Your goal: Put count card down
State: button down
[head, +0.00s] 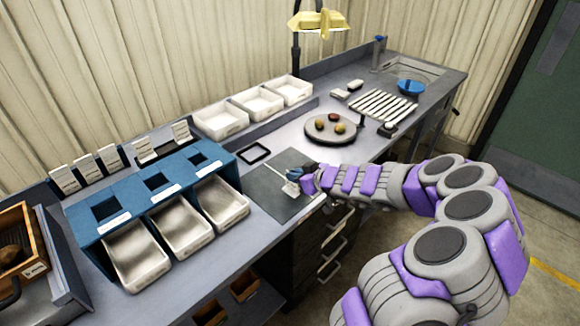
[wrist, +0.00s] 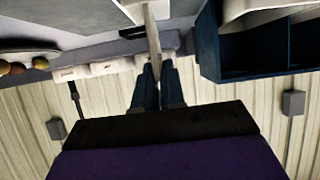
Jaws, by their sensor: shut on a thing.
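My gripper (head: 293,174) is over the dark grey mat (head: 262,187) on the workbench. It is shut on a small white card (head: 291,188), which hangs at the fingertips just above or on the mat; I cannot tell whether it touches. In the wrist view the fingers (wrist: 158,75) close on the thin pale edge of the card (wrist: 152,35). Several similar white cards on stands (head: 87,169) line the back of the blue unit at the left.
A blue unit (head: 130,212) with metal trays (head: 182,228) stands left of the mat. A black square frame (head: 254,153) lies behind the mat. A round plate (head: 345,136) with potatoes, white bins (head: 258,102) and a slatted rack (head: 382,107) are farther back. The mat's left part is clear.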

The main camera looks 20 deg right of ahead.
jog(key=w+d+f, duration=0.1)
jog(key=w, duration=0.2)
jog(key=w+f, duration=0.2)
jog(key=w, duration=0.1)
jog(key=w+d+f, duration=0.1)
jog(key=w, duration=0.2)
jog(key=shift+w+d+f, duration=0.25)
jog(key=shift+w+d, duration=0.05)
jog(key=shift+d, duration=0.05)
jog(key=c, duration=1.2)
grip_release()
jog(key=shift+r, duration=0.1)
